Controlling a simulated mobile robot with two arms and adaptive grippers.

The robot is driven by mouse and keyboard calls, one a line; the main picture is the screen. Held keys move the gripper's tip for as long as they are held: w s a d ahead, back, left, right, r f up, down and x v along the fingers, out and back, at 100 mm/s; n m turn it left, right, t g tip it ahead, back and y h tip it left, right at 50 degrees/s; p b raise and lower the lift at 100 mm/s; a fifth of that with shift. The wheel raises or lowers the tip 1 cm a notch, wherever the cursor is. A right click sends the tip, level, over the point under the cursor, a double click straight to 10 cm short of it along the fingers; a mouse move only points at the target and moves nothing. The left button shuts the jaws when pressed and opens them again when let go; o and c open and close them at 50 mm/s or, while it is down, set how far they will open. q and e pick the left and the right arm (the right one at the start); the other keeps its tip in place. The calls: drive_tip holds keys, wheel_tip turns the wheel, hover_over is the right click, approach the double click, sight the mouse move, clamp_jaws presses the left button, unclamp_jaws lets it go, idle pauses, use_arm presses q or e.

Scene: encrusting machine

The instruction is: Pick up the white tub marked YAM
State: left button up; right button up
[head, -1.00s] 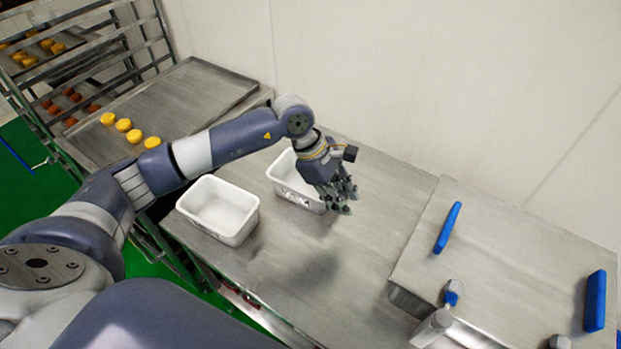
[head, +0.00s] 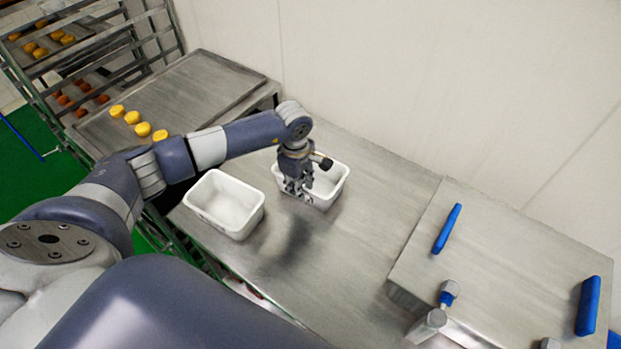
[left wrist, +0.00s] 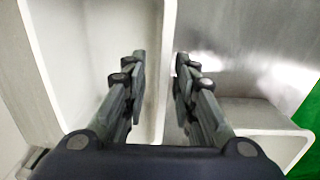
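Two white open tubs stand on the steel table: a rear tub (head: 336,184) and a front-left tub (head: 224,204). Dark marking on the rear tub's near side is mostly hidden by my left gripper, and I cannot read YAM on either tub. My left gripper (head: 297,194) points down at the rear tub's near wall. In the left wrist view, my left gripper's fingers (left wrist: 161,58) are apart, with the tub wall (left wrist: 166,65) between them, one finger inside and one outside. Contact is not clear. My right gripper is not in view.
The front-left tub's rim also shows in the left wrist view (left wrist: 262,116), close to the outer finger. A steel machine top (head: 500,250) with blue handles stands at right. A tray (head: 190,95) with yellow pieces lies at the back left. The table between is clear.

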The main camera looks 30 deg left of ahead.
use_arm(q)
drive_tip(key=shift+f, duration=1.35)
drive_tip(key=shift+w, duration=0.1)
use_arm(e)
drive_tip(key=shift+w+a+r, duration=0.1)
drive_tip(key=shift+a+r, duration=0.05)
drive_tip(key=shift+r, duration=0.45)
use_arm(q)
clamp_jaws()
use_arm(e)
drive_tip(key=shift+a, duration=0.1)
use_arm(q)
drive_tip(key=shift+r, duration=0.2)
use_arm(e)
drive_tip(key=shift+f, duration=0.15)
